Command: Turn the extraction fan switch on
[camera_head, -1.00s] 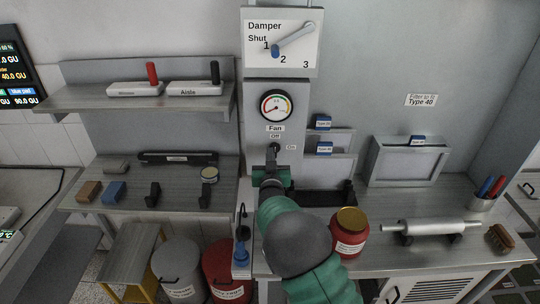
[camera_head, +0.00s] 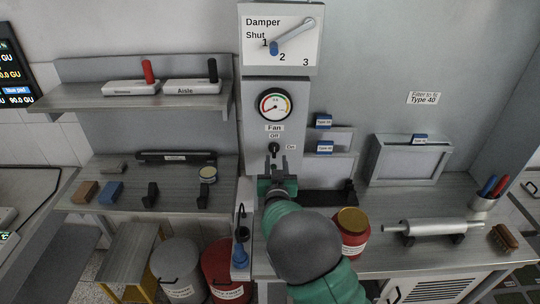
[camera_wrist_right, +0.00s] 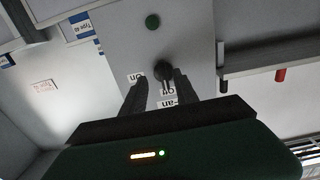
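The fan switch (camera_head: 274,148) is a small dark knob on the grey wall column, below the gauge, with an "Off" label above it and an "On" label (camera_head: 291,147) to its right. My right gripper (camera_head: 276,172) is just below and in front of it. In the right wrist view, which is upside down, the fan switch (camera_wrist_right: 163,69) shows just beyond and between the tips of the open right gripper (camera_wrist_right: 160,82). The fingers look apart from the knob, though contact is hard to judge. The knob's exact pointing is unclear. My left gripper is out of view.
A damper panel (camera_head: 262,55) with a lever and a round gauge (camera_head: 274,105) are above. A red jar (camera_head: 352,243) stands right of my forearm. A shelf (camera_head: 200,102) projects at left.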

